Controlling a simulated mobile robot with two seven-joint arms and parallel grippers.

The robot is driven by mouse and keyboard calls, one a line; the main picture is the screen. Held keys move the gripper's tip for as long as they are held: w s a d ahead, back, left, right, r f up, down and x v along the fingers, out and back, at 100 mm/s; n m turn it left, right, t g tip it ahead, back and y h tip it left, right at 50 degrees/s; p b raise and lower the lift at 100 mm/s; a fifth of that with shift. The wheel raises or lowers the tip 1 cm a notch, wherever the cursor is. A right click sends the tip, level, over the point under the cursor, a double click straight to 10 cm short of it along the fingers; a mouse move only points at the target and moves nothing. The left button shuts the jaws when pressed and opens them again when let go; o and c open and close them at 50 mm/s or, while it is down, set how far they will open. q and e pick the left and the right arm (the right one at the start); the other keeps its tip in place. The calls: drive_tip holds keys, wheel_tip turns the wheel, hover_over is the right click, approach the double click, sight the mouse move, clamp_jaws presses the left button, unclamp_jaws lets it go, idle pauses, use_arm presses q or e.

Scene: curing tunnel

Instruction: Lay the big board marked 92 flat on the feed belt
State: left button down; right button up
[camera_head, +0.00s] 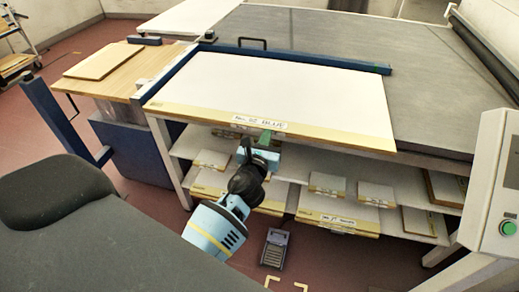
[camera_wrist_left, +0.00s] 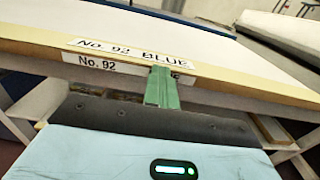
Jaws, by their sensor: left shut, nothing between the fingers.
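The big white board (camera_head: 290,95) lies flat on a white-legged table in front of the grey feed belt (camera_head: 400,45). Its tan front strip carries a label reading "No. 92 BLUE" (camera_wrist_left: 125,52). A second label, "No. 92" (camera_wrist_left: 97,63), shows just below it in the left wrist view. My left gripper (camera_head: 265,138) is at the board's front edge, near the label, with its green fingers (camera_wrist_left: 162,88) shut and empty. Whether the fingertips touch the edge I cannot tell. My right gripper is in neither view.
A blue rail (camera_head: 310,58) runs along the board's back edge, between it and the belt. Shelves below the table hold several smaller boards (camera_head: 340,210). A wooden side table (camera_head: 130,70) stands at left. A control box with a green button (camera_head: 507,228) stands at right.

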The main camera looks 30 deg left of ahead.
sight(269, 126)
use_arm(q)
drive_tip(key=x, duration=0.3)
drive_tip(key=shift+w+a+r, duration=0.1)
drive_tip(key=shift+w, duration=0.45)
drive_tip(key=shift+r, duration=0.1)
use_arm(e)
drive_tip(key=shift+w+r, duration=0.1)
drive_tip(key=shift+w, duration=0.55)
use_arm(q)
drive_tip(key=shift+s, duration=0.1)
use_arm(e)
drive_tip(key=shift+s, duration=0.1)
